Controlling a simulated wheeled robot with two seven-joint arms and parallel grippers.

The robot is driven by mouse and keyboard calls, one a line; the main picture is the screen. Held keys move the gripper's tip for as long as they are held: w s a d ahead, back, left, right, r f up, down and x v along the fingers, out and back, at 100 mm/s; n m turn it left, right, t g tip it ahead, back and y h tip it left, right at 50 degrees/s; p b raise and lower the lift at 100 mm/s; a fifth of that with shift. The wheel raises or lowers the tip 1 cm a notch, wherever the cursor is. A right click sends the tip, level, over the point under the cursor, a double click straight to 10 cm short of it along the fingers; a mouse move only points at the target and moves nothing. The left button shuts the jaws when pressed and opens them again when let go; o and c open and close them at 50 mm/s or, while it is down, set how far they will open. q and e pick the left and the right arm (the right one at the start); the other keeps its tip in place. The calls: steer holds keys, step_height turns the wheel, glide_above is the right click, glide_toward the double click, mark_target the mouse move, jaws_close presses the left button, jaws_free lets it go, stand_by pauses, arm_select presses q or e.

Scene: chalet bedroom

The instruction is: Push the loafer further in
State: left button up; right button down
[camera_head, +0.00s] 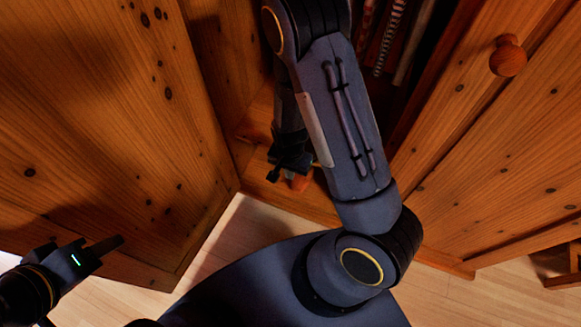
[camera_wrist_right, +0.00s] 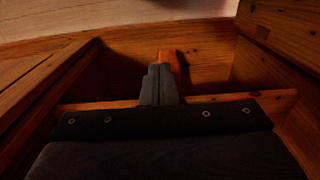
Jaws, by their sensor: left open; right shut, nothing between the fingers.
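A small orange-brown piece (camera_head: 298,182), which looks like part of the loafer, shows at the bottom front of the open wardrobe in the head view. My right arm and gripper hide most of it. My right gripper (camera_head: 283,168) reaches down into the wardrobe, shut and empty, right beside that piece. In the right wrist view, the shut fingers (camera_wrist_right: 160,85) stand in front of an orange strip (camera_wrist_right: 168,57); I cannot tell whether they touch it. My left gripper (camera_head: 98,252) is open and empty at the lower left, in front of the left door.
The wardrobe's left door (camera_head: 110,130) and right door (camera_head: 500,150) flank the opening. The right door has a round knob (camera_head: 508,56). Clothes (camera_head: 395,40) hang inside behind my right arm. Pale floor (camera_head: 450,295) is open in front.

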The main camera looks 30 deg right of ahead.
mark_target(309, 148)
steer(key=w+d+f+b, duration=0.2)
steer(key=d+f, duration=0.1)
steer(key=f, duration=0.2)
steer(key=shift+w, duration=0.25)
steer(key=shift+w+d, duration=1.05)
steer(key=shift+d, duration=0.15)
